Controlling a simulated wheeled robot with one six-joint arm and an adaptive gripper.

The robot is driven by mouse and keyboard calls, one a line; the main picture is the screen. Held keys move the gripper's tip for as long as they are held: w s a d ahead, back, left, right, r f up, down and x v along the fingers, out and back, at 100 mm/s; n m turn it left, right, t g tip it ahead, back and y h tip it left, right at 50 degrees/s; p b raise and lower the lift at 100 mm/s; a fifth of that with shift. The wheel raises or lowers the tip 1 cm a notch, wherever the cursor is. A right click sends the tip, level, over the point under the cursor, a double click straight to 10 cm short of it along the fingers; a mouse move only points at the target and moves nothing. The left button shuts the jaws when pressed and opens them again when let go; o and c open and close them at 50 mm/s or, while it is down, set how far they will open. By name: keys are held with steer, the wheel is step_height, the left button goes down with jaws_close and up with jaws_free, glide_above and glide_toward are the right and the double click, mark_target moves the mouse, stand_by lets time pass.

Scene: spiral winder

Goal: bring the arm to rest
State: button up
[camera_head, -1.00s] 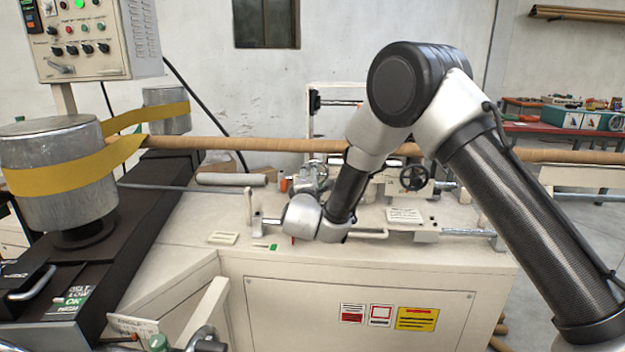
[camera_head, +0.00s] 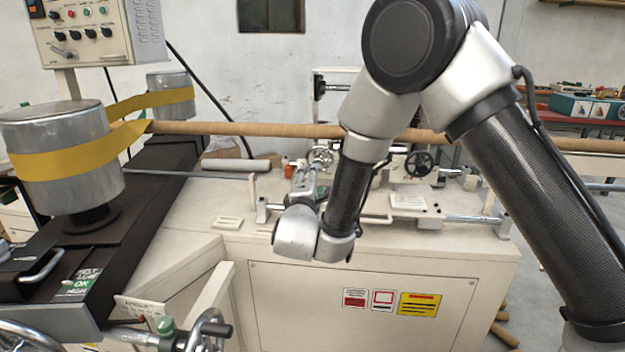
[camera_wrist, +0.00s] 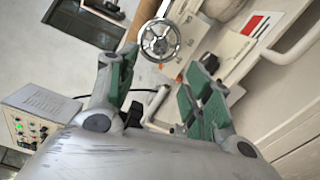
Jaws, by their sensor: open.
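My arm is bent over the cream front of the winder, with its elbow high and its wrist (camera_head: 312,235) low over the machine's front edge. In the wrist view my gripper (camera_wrist: 165,78) has its two green-padded fingers spread apart, with nothing between them. The gripper is mostly hidden behind the wrist in the head view. Beyond the fingers in the wrist view is a handwheel (camera_wrist: 160,40), apart from them.
A brown tube (camera_head: 240,129) runs across behind my arm. A steel drum (camera_head: 65,155) with a yellow belt (camera_head: 75,158) stands at left, below a control box (camera_head: 98,32). A black handwheel (camera_head: 418,164) is right of my forearm. A red bench (camera_head: 555,122) stands far right.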

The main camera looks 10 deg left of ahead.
steer(key=d+f+g+h, duration=0.4)
steer(key=d+h, duration=0.2)
steer(key=d, duration=0.4)
steer(key=s+d+r+m+g+h, duration=0.2)
steer(key=s+d+m+g, duration=0.15)
steer(key=d, duration=0.55)
steer(key=s+d+r+m+g+h, duration=0.1)
steer(key=s+d+m+g+h, duration=0.2)
steer(key=d, duration=0.6)
steer(key=s+d+r+m+g+y, duration=0.1)
steer(key=s+d+r+m+y, duration=0.2)
steer(key=s+d, duration=0.3)
steer(key=s+d+r+m+g+y, duration=0.1)
steer(key=s+d+r+m+y, duration=0.3)
steer(key=s, duration=0.7)
steer(key=s+d+r+m+g+y, duration=0.1)
steer(key=s+d+r+m+y, duration=0.3)
steer(key=s+d, duration=0.4)
steer(key=r+m, duration=0.1)
steer(key=m, duration=0.1)
steer(key=shift+s+d+r+m, duration=0.15)
steer(key=shift+s+d+m, duration=0.15)
steer(key=shift+d+m, duration=0.05)
